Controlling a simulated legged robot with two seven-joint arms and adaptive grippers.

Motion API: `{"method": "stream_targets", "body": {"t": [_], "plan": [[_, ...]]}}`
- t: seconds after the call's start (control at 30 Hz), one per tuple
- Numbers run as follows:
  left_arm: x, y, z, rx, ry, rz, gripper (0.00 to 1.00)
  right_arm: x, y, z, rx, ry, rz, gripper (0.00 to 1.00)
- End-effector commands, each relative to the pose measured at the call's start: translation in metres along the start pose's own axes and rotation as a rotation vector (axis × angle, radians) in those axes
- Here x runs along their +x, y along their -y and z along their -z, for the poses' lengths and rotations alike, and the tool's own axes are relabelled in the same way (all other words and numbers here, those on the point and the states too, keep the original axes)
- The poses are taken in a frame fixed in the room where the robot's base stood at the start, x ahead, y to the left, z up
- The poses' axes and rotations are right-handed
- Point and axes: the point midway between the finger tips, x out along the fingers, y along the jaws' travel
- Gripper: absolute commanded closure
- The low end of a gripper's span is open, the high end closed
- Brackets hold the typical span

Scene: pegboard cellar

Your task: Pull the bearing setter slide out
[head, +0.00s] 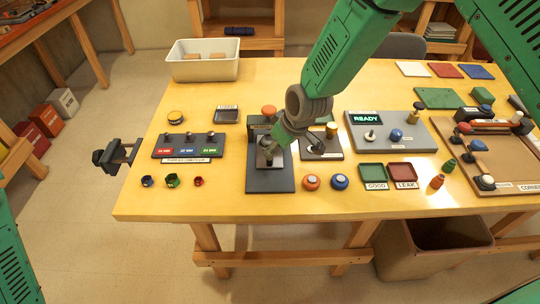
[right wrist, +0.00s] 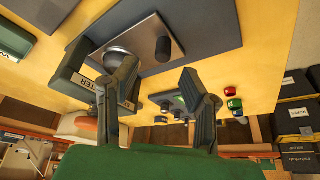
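The bearing setter (head: 270,180) is a dark block on a grey base plate near the front edge of the bench. In the right wrist view its labelled block (right wrist: 80,80) is at the left, with a silver slide plate (right wrist: 140,38) carrying a black upright knob (right wrist: 163,48). My right gripper (head: 268,150) is over the setter and partly hides it in the head view. In the right wrist view its fingers (right wrist: 160,70) are spread, with nothing held between them. The knob shows beyond the gap; contact cannot be told.
Left of the setter is a dark panel (head: 188,147) with coloured labels. To the right are a small grey fixture (head: 325,153), a READY tester (head: 388,137) and green and red trays (head: 402,171). Orange and blue round parts (head: 340,181) sit close by. Bare wood lies in front.

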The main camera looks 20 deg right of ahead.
Motion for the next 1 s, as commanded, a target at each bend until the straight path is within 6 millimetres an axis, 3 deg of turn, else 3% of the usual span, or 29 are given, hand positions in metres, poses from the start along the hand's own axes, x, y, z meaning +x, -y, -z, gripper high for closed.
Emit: {"method": "stream_targets", "body": {"t": [0.1, 0.3, 0.73, 0.83, 1.0], "plan": [[-0.002, 0.000, 0.001, 0.000, -0.001, 0.000, 0.62, 0.024, 0.002, -0.001, -0.002, 0.001, 0.000, 0.62], [-0.004, 0.000, 0.001, 0.000, -0.001, 0.000, 0.62, 0.050, 0.003, -0.001, -0.002, 0.000, -0.001, 0.62], [-0.004, 0.000, 0.001, 0.000, -0.001, 0.000, 0.62, 0.059, 0.001, -0.001, -0.001, -0.001, -0.001, 0.62], [-0.004, 0.000, 0.001, 0.000, -0.001, 0.000, 0.62, 0.059, 0.001, -0.001, -0.001, -0.001, -0.001, 0.97], [-0.004, 0.000, 0.001, 0.000, -0.001, 0.000, 0.62, 0.059, 0.002, -0.001, -0.002, 0.000, -0.001, 1.00]]}}
